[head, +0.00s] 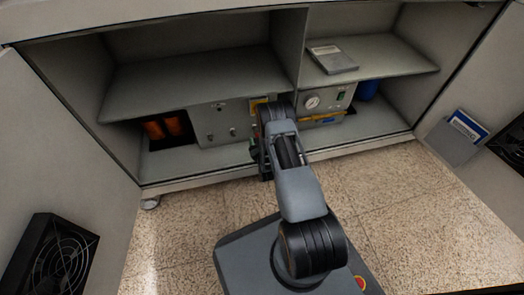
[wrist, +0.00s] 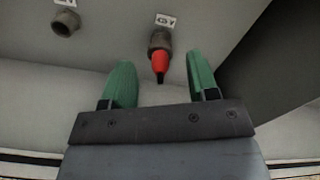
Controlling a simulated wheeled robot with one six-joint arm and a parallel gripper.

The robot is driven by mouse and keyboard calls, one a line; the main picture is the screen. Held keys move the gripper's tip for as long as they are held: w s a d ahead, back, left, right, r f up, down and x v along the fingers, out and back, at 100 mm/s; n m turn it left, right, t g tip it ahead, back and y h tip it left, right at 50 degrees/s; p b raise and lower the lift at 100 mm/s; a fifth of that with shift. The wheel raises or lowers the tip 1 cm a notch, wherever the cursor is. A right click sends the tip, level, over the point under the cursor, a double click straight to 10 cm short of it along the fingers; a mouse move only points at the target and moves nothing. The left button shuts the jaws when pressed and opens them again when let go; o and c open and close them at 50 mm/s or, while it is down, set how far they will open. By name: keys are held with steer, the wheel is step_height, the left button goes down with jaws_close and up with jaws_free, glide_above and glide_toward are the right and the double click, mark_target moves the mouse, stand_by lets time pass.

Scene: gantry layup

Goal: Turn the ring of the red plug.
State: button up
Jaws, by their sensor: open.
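The red plug (wrist: 159,62) sits in a socket on a grey panel in the wrist view, with a dark grey ring (wrist: 159,41) around its upper part and a small white label above. My gripper (wrist: 160,82) is open, its two green fingers apart. The plug shows between and a little beyond the fingertips, and neither finger is seen touching it. In the head view my gripper (head: 258,153) reaches into the lower part of the cabinet, and my arm hides the plug there.
A second socket (wrist: 66,23) without a plug is at upper left in the wrist view. The cabinet's shelf (head: 190,83) and upright divider (head: 289,45) are close to my arm. A gauge unit (head: 326,102) stands right of it. The floor in front is clear.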

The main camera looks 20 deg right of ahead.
steer(key=s+a+p, duration=0.2)
steer(key=s+p, duration=0.1)
steer(key=s, duration=0.8)
steer(key=shift+s+a, duration=0.15)
steer(key=shift+s, duration=0.05)
